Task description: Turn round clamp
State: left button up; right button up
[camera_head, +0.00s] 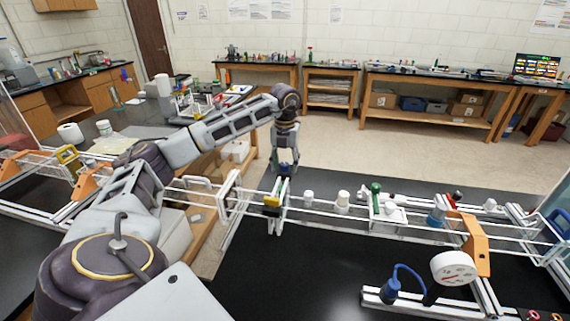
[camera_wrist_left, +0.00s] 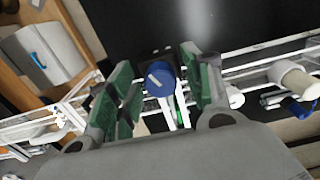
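A round blue knob (camera_wrist_left: 160,77) with a white bar mark, which looks like the round clamp, sits on the extrusion frame (camera_head: 330,209). In the left wrist view it lies between the two green-padded fingers of my left gripper (camera_wrist_left: 158,88), with gaps on both sides. In the head view my left gripper (camera_head: 284,170) points down over the frame's left part, just above a yellow block (camera_head: 271,201). The knob is mostly hidden there by the gripper. My left gripper is open and appears to hold nothing. My right gripper is not in view.
White fittings (camera_head: 342,199) and a green-topped valve (camera_head: 376,192) stand along the rails to the right. A white dial gauge (camera_head: 453,268) and an orange bracket (camera_head: 474,245) are at the front right.

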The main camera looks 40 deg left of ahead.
aim_at(285, 163)
pick_arm(q)
notch_tip(285, 163, up, 12)
jog(key=shift+f, duration=0.15)
dwell(1.2)
dwell(0.9)
